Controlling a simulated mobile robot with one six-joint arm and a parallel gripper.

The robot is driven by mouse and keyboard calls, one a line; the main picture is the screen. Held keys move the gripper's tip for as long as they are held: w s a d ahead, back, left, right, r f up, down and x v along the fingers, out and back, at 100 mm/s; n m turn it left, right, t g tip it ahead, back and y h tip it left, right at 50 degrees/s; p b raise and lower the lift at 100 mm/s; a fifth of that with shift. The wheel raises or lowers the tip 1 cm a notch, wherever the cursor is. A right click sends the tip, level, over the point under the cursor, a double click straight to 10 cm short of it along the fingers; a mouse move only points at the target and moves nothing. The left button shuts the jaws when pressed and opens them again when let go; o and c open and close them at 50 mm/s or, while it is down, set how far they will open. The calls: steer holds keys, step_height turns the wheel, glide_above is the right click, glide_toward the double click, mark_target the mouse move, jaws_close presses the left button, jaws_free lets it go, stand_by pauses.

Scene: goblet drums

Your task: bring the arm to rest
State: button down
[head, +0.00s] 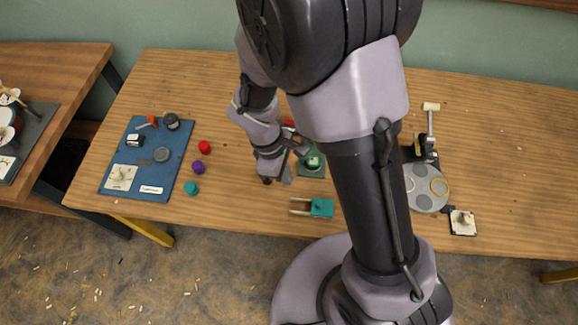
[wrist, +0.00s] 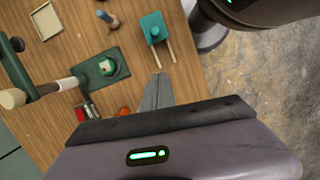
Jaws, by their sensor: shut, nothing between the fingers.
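My gripper (head: 286,178) hangs above the middle of the wooden table (head: 240,85), left of my large arm links. In the wrist view its grey fingers (wrist: 158,82) are together, with nothing between them. The fingers point toward bare wood between a teal block with two prongs (wrist: 152,27) and a dark green tray (wrist: 103,69) holding a small green piece. The same teal block (head: 321,208) lies near the table's front edge in the head view, right of the gripper. My arm hides part of the table's middle.
A blue mat (head: 142,180) with several small parts lies at the left. Red (head: 204,147), purple (head: 198,167) and teal (head: 191,188) pieces stand beside it. A grey disc (head: 424,202) and a white square with a knob (head: 463,223) sit right of my arm. The far right is clear.

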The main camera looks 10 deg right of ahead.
steer(key=s+d+r+m+t+y+b, duration=0.2)
steer(key=s+r+m+t+b, duration=0.1)
steer(key=r+m, duration=0.5)
steer(key=s+d+r+m+t+y+b, duration=0.2)
steer(key=s+r+m, duration=0.4)
steer(key=r+m, duration=0.3)
step_height(320, 180, up, 3)
steer(key=shift+d+f+t+y+b, duration=0.2)
steer(key=shift+d+t+y+b, duration=0.1)
steer(key=shift+t+b, duration=0.55)
